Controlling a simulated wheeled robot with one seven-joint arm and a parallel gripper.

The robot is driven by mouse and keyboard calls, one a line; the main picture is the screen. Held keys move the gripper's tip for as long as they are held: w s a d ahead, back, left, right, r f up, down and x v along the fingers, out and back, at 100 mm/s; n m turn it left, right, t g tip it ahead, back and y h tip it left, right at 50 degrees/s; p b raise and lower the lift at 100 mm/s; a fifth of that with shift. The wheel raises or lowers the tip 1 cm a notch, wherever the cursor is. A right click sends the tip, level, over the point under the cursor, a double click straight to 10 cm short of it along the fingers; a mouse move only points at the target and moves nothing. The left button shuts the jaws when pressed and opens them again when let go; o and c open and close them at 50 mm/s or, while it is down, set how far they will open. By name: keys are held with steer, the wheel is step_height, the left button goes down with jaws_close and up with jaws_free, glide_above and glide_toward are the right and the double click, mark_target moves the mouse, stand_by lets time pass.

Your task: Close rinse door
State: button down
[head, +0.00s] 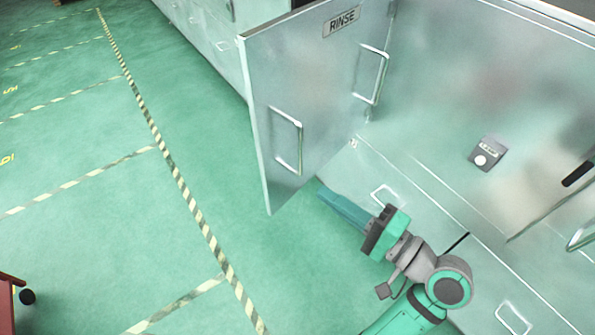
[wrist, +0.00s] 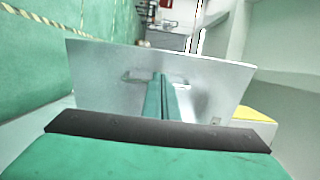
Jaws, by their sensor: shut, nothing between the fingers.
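The rinse door (head: 292,95) is a flat metal panel with a RINSE label (head: 341,20) at its top. It stands swung open, sticking out from the cabinet over the floor. A bar handle (head: 289,140) is on its face, and another bar handle (head: 372,75) shows nearer the hinge side. My gripper (head: 325,192) is shut and empty, low beside the door's lower edge; whether it touches is unclear. In the wrist view the shut fingers (wrist: 161,85) point at the door panel (wrist: 110,75), which spans the middle of the picture.
The metal cabinet front (head: 450,110) fills the right, with a small grey box with a white button (head: 487,153) and low drawer handles (head: 387,194). The green floor (head: 90,150) at left is clear, crossed by striped tape. A reddish-brown object (head: 10,300) stands at the lower left.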

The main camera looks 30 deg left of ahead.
mark_target(269, 156)
steer(key=a, duration=0.4)
steer(key=w+a, duration=0.1)
steer(key=a, duration=0.4)
steer(key=w+a, duration=0.1)
steer(key=a, duration=0.3)
steer(key=shift+a, duration=0.35)
steer(key=shift+a, duration=0.1)
